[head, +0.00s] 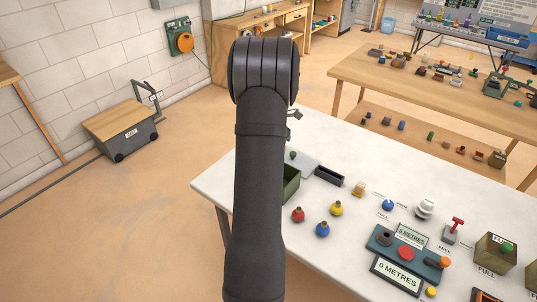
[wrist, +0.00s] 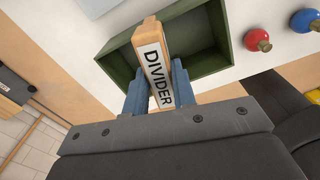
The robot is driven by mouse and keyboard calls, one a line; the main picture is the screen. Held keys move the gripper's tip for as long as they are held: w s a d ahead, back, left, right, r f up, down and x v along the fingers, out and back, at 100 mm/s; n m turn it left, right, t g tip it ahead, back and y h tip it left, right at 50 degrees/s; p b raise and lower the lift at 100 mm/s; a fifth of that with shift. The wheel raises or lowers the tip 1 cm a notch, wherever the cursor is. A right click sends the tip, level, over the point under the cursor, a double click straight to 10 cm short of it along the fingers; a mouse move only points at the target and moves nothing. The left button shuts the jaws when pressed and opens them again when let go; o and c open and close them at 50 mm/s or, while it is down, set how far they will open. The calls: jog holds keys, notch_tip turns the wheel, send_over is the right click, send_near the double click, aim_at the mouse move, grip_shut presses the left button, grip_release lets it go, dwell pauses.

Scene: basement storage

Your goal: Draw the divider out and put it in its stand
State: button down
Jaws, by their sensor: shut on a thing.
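The divider (wrist: 150,38) is a pale wooden piece with a white label reading DIVIDER. In the wrist view my gripper (wrist: 156,88) has its blue fingers shut on either side of it. The green open box (wrist: 215,62) lies behind the divider there; I cannot tell whether the divider's far end is inside it. In the head view my arm hides the gripper, the divider and most of the green box (head: 291,186). A dark slotted holder (head: 329,175) stands right of the box and may be the stand.
Red (head: 298,214), blue (head: 322,229) and yellow (head: 337,208) knobbed pieces stand near the box on the white table (head: 350,240). A teal control panel (head: 405,252) and switches fill the table's right side.

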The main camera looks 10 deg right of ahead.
jog(key=s+d+r+m, duration=0.1)
jog(key=s+d+m, duration=0.1)
jog(key=d+m, duration=1.3)
jog(key=d, duration=0.7)
jog(key=shift+r+m, duration=0.25)
jog(key=shift+m, duration=0.05)
jog(key=shift+s+a+f, duration=0.1)
jog(key=shift+f, duration=2.85)
jog(key=shift+f, duration=2.2)
jog(key=c, duration=1.1)
grip_release()
jog(key=shift+r, duration=0.1)
